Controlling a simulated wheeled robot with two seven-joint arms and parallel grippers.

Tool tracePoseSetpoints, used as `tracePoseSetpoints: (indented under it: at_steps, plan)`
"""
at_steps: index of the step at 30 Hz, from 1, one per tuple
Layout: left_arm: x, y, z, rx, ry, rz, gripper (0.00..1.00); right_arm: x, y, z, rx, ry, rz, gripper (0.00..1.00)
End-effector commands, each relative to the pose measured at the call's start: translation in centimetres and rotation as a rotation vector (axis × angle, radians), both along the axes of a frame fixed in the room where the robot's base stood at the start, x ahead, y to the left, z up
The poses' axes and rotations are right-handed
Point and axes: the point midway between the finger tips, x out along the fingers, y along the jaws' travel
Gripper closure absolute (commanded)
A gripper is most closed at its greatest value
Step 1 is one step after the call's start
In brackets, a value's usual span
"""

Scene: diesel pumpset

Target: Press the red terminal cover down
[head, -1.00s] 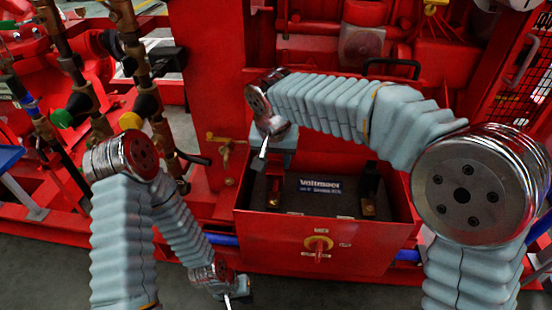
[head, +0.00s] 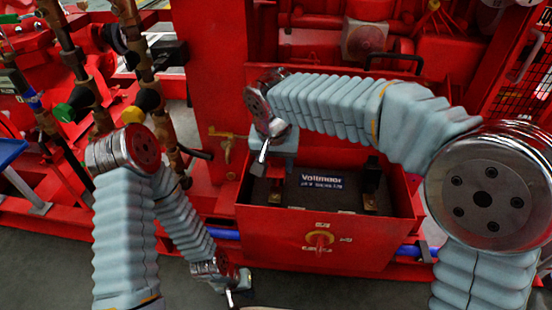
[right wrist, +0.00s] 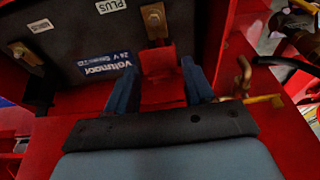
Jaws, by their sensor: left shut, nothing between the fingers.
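The red terminal cover (right wrist: 158,64) shows in the right wrist view beside a brass terminal (right wrist: 155,20) near the PLUS label. My right gripper (right wrist: 160,82) is open, its blue fingers on either side of the cover; I cannot tell whether they touch it. The black battery (head: 320,196) carries a blue Voltmaer label. My left gripper (head: 230,297) is shut and empty, low at the bottom edge, left of and in front of the box.
The open red battery box (head: 270,245) has a yellow-red switch (head: 318,238) on its front. A second terminal (head: 370,190) stands at the battery's right. Brass pipes and valves (head: 85,90) rise at the left. A brass tap (head: 228,145) stands left of the box.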

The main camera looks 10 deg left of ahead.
Motion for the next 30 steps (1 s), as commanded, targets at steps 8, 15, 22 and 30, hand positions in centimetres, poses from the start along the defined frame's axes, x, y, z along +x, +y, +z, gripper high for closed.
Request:
tracePoseSetpoints:
  at_steps: [8, 15, 22, 30]
  plan:
    - [0.0, 0.0, 0.0, 0.000, 0.000, 0.000, 1.00, 0.2, 0.0, 0.2, 0.002, -0.006, -0.001, 0.47]
    - [0.0, 0.0, 1.1, 0.000, 0.002, -0.001, 1.00, -0.5, 0.0, 3.5, 0.006, -0.010, 0.000, 0.47]
    - [-0.1, -0.1, 2.7, -0.002, 0.005, -0.003, 1.00, -1.9, 0.0, 9.1, 0.005, -0.008, -0.001, 0.47]
    - [-0.2, 0.0, 3.7, -0.001, 0.006, -0.003, 1.00, -3.0, 0.0, 13.0, 0.002, -0.005, 0.000, 0.47]
